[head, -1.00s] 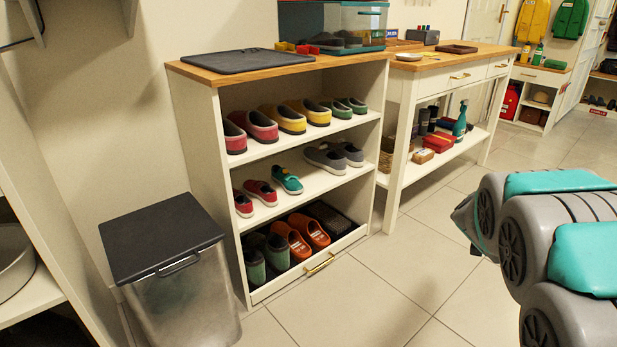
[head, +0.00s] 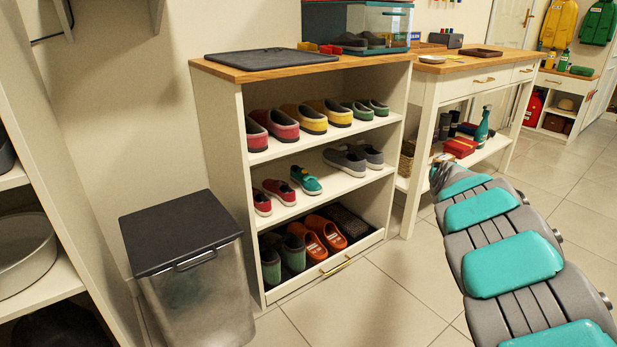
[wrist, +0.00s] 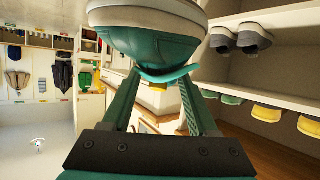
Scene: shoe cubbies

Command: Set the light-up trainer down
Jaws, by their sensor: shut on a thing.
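In the wrist view, a teal shoe with a pale sole (wrist: 150,40) is held between the two fingers of my gripper (wrist: 158,80). Its pale sole is at the top of the picture, where the shelves also appear upside down. The frame's top edge cuts it off. In the head view my arm reaches toward the right side of the shoe cubby (head: 222,130); the held shoe cannot be made out there. A single teal shoe (head: 306,180) stands on the middle shelf, between red shoes (head: 272,196) and grey shoes (head: 352,159).
The top shelf holds pink, yellow and green shoes (head: 312,119). The bottom holds green shoes, orange shoes (head: 325,233) and a dark item. A bin (head: 185,265) stands left of the cubby; a side table (head: 470,65) stands right.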

